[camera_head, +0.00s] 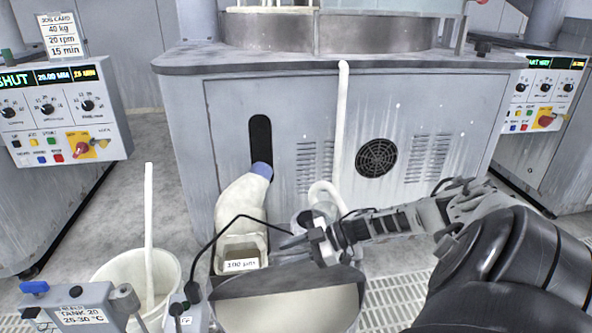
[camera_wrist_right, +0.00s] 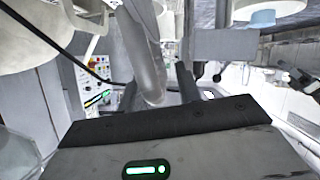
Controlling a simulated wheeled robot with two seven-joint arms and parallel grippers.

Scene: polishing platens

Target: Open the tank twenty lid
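A label reading TANK 20 (camera_head: 80,316) is on a grey box at the lower left in the head view. Right of it is a tank with a grey upright panel (camera_head: 250,287) at its back and a pale surface (camera_head: 290,312) in front of it. I cannot tell whether this panel is the lid or the tank wall. My right gripper (camera_head: 308,241) is above the panel's back edge, in front of the hoses. Contact with the lid cannot be seen. My left gripper is not in view.
A white bucket (camera_head: 112,268) with a pale stick stands left of the tank. A pale hose (camera_head: 243,200) runs into a box labelled 100 µm (camera_head: 241,265). A black cable (camera_head: 212,245) crosses near the gripper. A large grey machine (camera_head: 290,120) stands behind.

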